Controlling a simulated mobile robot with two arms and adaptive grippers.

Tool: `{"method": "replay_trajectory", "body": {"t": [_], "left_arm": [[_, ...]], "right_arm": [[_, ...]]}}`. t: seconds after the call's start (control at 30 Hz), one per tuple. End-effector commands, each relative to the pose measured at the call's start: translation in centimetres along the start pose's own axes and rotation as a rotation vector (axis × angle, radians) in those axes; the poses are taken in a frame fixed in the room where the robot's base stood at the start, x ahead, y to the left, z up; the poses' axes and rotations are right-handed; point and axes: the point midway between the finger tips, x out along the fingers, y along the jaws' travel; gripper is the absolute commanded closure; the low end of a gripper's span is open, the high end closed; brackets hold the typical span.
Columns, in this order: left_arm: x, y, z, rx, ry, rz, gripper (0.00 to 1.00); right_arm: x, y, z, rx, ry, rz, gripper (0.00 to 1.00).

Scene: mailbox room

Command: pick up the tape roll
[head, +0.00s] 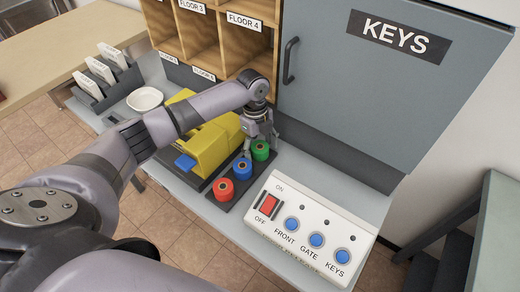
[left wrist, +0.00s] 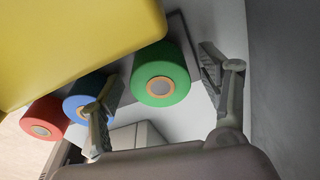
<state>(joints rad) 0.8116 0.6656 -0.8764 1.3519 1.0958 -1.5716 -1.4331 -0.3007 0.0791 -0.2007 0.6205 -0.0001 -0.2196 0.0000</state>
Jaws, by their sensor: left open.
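Three tape rolls, red (head: 223,189), blue (head: 242,168) and green (head: 260,150), stand in a row on a dark strip on the counter. They also show in the left wrist view: red (left wrist: 41,122), blue (left wrist: 80,100) and green (left wrist: 158,78). My left gripper (head: 262,137) is open over the green roll. In the left wrist view its fingers (left wrist: 155,95) spread to either side of the green roll, with one finger in front of part of the blue roll. I cannot tell whether either finger touches a roll. My right gripper is out of view.
A yellow machine (head: 208,148) stands close to the left of the rolls. A white switch panel (head: 300,250) is in front on the right. The grey KEYS cabinet (head: 385,90) and wooden pigeonholes (head: 200,35) rise behind. A white dish (head: 145,98) sits further left.

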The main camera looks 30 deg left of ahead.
Motion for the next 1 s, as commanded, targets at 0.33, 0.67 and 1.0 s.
{"method": "replay_trajectory", "body": {"t": [0.33,0.67,1.0], "left_arm": [[-0.05,-0.02,-0.01,0.000,0.000,0.000,0.45],[-0.07,-0.03,-0.01,0.000,0.000,-0.001,0.67],[-0.09,-0.04,0.00,0.000,0.000,-0.001,0.83]], "right_arm": [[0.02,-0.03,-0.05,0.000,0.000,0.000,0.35],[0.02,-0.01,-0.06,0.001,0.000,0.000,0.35],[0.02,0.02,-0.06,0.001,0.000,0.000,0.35]]}}
